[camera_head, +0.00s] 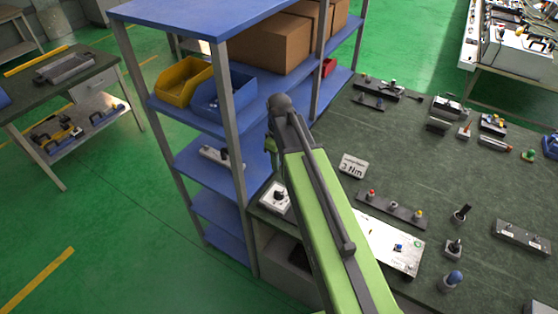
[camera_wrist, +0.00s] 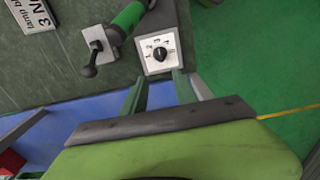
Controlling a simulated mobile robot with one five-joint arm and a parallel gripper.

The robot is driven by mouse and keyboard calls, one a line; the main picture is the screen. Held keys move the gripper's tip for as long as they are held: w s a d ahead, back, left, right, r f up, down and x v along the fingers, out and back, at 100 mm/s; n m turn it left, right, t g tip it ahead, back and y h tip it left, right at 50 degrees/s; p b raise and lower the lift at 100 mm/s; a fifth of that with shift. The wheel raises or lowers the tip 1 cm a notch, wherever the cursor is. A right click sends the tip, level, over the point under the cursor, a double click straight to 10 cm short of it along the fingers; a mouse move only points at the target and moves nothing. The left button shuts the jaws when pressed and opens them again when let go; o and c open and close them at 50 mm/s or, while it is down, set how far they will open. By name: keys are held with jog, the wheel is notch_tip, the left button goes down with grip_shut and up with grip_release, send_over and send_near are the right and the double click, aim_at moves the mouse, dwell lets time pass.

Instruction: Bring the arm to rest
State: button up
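My arm, green with a dark end, reaches up from the bottom of the head view over the bench's left edge. My gripper (camera_wrist: 160,84) shows in the wrist view as two green fingers, apart, with nothing between them. A white box with a black knob (camera_wrist: 161,52) lies just beyond the fingertips in the picture; I see no contact. In the head view this box (camera_head: 276,197) sits at the bench's left corner, beside my arm. In the head view the fingers are mostly hidden by the arm's end.
A blue shelf (camera_head: 200,17) with bins and cardboard boxes stands close to my arm's left. The dark workbench (camera_head: 315,145) holds small fixtures. A green cylinder (camera_wrist: 129,16) and a black-knobbed clamp (camera_wrist: 92,52) lie near the white box. Open green floor (camera_head: 120,225) is at left.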

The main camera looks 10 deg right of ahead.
jog(key=shift+f, duration=0.15)
jog(key=s+f+m+b, duration=0.9)
jog(key=s+f+b, duration=0.1)
jog(key=shift+a+f+b, duration=0.2)
jog(key=shift+a+b, duration=0.05)
jog(key=shift+b, duration=0.1)
